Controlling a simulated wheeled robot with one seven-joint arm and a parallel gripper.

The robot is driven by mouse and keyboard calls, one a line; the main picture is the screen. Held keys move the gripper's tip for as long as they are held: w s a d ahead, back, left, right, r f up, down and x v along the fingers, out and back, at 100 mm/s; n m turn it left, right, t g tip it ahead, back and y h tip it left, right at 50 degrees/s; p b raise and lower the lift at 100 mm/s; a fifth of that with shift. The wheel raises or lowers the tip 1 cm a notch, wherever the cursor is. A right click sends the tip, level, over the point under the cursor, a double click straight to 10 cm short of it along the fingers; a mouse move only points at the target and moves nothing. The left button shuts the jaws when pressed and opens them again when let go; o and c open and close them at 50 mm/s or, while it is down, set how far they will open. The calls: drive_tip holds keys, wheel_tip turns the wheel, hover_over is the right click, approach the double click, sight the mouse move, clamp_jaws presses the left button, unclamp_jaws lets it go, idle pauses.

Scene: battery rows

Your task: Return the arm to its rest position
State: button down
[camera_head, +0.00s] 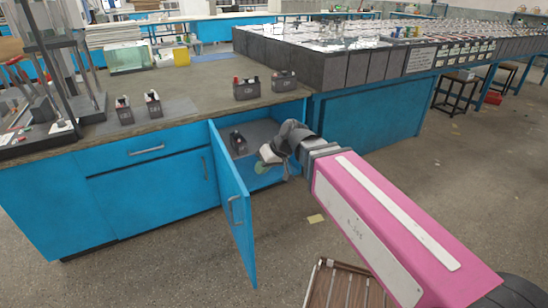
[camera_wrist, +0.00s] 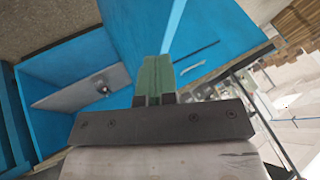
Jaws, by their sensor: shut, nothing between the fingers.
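My pink arm reaches from the lower right of the head view toward an open blue cabinet. My gripper (camera_head: 262,166) is at the cabinet's opening. In the wrist view, the green fingers of my gripper (camera_wrist: 155,65) are together, with nothing between them. The blue cabinet door (camera_head: 236,212) stands swung open. Inside, a dark battery (camera_head: 238,143) stands on the grey cabinet floor, apart from my gripper. A small dark object on a grey panel shows in the wrist view (camera_wrist: 101,86); I cannot tell if it is the same battery.
Two batteries stand near the counter's right end (camera_head: 246,88) (camera_head: 284,81), and two smaller ones (camera_head: 124,111) (camera_head: 153,103) on the left. A long bench of batteries (camera_head: 345,70) runs to the right. A slatted wooden item (camera_head: 345,285) is below my arm.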

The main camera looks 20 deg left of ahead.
drive_tip(key=w+d+f+m+t+h, duration=0.1)
drive_tip(key=w+d+f+m+h, duration=0.15)
drive_tip(key=w+d+f, duration=0.65)
drive_tip(key=w+d+f+m+t+h, duration=0.1)
drive_tip(key=w+d+f+m, duration=0.15)
drive_tip(key=d, duration=1.15)
drive_tip(key=d+f+m+h, duration=0.2)
drive_tip(key=d+f+m, duration=0.1)
drive_tip(key=d, duration=1)
drive_tip(key=d+f+m+h, duration=0.1)
drive_tip(key=d+f+m, duration=0.2)
drive_tip(key=d, duration=1)
wheel_tip(320, 180, down, 2)
drive_tip(key=shift+s+m+h, duration=0.25)
drive_tip(key=shift+m+h, duration=0.05)
drive_tip(key=shift+h, duration=0.05)
